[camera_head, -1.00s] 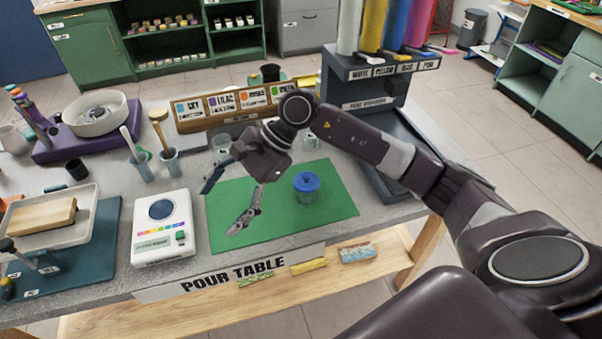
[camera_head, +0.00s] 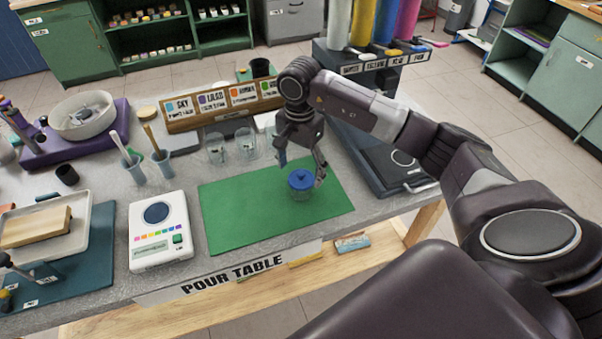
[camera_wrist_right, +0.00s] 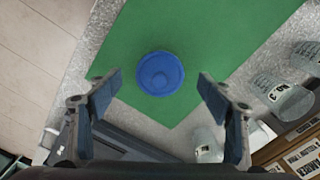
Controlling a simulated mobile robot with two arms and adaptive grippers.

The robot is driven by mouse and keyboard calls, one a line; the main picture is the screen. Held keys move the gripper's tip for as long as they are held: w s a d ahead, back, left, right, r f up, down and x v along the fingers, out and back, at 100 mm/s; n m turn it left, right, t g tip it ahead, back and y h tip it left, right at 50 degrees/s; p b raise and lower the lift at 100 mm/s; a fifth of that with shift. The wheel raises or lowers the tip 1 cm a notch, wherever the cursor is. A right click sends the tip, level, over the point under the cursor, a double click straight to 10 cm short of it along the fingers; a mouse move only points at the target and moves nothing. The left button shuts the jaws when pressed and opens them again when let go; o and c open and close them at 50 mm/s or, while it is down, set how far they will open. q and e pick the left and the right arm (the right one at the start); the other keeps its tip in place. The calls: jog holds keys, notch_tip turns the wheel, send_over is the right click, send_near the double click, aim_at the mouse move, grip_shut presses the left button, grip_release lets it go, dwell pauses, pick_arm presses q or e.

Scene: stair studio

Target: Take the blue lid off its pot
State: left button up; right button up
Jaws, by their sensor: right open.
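The blue lid (camera_head: 301,178) sits on its clear pot (camera_head: 301,193), which stands on the green mat (camera_head: 240,215) near its right side. The lid hides most of the pot there. Nothing is held. My left gripper is not in view.
Clear cups (camera_head: 245,141) stand behind the mat, before a labelled rack (camera_head: 215,108). A white scale (camera_head: 160,232) stands left of the mat. The front of the mat is clear.

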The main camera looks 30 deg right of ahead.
jog(key=shift+f, duration=0.85)
jog(key=shift+c, duration=0.4)
jog(key=c, duration=0.8)
